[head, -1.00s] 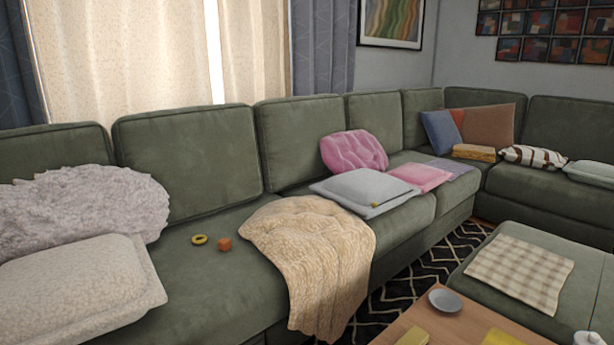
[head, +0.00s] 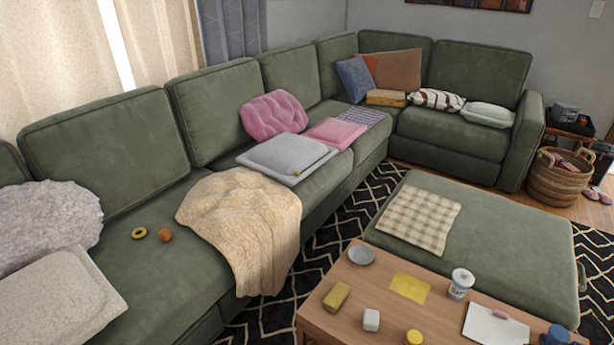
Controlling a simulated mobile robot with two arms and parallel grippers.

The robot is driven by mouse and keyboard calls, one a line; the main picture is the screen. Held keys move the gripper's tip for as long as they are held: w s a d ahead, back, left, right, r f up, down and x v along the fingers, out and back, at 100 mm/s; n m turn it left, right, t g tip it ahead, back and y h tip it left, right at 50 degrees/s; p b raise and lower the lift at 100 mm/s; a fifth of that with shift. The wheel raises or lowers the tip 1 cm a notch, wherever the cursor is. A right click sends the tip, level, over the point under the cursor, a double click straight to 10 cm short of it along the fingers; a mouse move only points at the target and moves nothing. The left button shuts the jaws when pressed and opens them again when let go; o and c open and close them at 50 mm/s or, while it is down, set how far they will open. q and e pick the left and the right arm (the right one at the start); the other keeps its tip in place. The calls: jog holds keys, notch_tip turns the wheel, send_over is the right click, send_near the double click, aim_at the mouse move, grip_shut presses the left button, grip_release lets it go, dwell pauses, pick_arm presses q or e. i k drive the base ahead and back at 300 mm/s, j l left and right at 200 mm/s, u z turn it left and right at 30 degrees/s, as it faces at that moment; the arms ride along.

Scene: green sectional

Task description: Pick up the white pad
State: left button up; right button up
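A flat white pad (head: 485,326) lies on the wooden coffee table at the lower right, with a small pink item (head: 500,314) on its upper edge. A flat pale grey-white cushion (head: 278,154) lies on the sofa, with a small yellow item (head: 297,172) on its near edge. I cannot tell from looks alone which of these the task names, though the one on the table is whiter and thinner. Neither of my grippers is in view.
The coffee table (head: 320,318) also holds a grey dish (head: 361,255), yellow sheet (head: 410,287), sponge (head: 336,297), white cube (head: 371,320) and lidded jar (head: 460,283). A green ottoman (head: 500,240) stands behind it. The green sofa (head: 190,275) runs along the left; patterned rug shows between.

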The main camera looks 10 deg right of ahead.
aim_at(370, 321)
jog(key=z, duration=1)
jog(key=i+l+u, duration=0.25)
jog(key=i+u, duration=0.25)
